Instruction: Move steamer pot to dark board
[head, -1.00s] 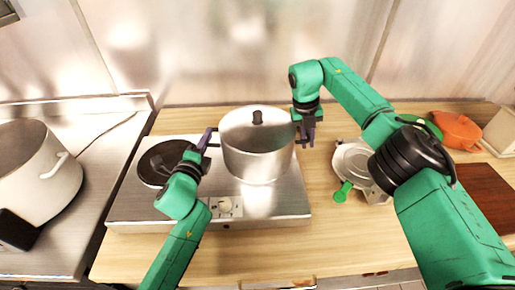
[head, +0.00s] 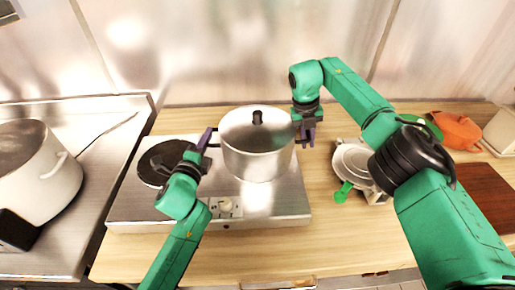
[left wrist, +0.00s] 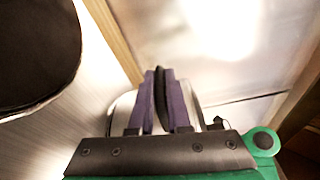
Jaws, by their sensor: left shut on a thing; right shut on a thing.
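The steamer pot (head: 257,152) is a silver lidded pot with a black knob, upright at the right part of the steel two-burner stove. My left gripper (head: 210,139) is shut on its left handle; in the left wrist view the purple fingers (left wrist: 160,100) are closed together with a dark strip between them. My right gripper (head: 307,133) is shut at the pot's right side, on the right handle, which the fingers mostly hide. The dark board (head: 482,193) lies at the right edge of the counter, partly hidden behind my right arm.
The stove (head: 130,208) has a bare dark burner (head: 160,163) at its left. A scale-like metal device with a green handle (head: 343,192) stands between pot and board. An orange pot (head: 458,131) and a white container (head: 502,132) are at the back right. A large pot (head: 62,190) stands far left.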

